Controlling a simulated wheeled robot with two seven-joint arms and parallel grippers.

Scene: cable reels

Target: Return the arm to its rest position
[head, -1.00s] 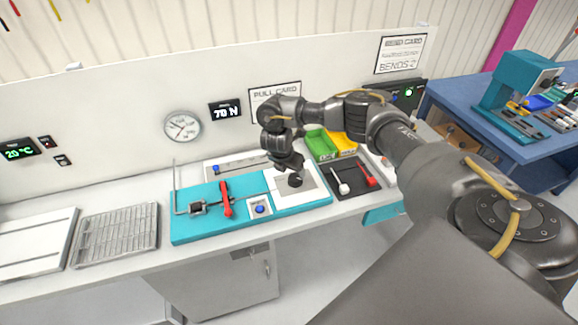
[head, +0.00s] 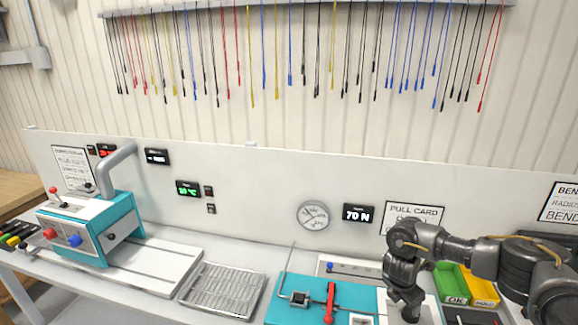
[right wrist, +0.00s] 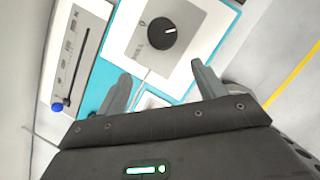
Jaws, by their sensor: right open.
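My right arm reaches in from the right in the head view. Its gripper (head: 408,308) points down over the right part of the teal fixture (head: 300,306). In the right wrist view the two fingers of the right gripper (right wrist: 158,88) stand wide apart with nothing between them. Beyond them a black knob (right wrist: 162,33) sits on a light grey plate, apart from the fingers. The fixture carries a red lever (head: 330,302). My left gripper does not show in either view.
A teal machine (head: 90,228) with a grey pipe stands at the left. A wire rack (head: 222,290) lies left of the fixture. Green (head: 452,283) and yellow (head: 481,288) bins sit behind my right arm. A gauge (head: 313,216) hangs on the back panel. Cables hang above.

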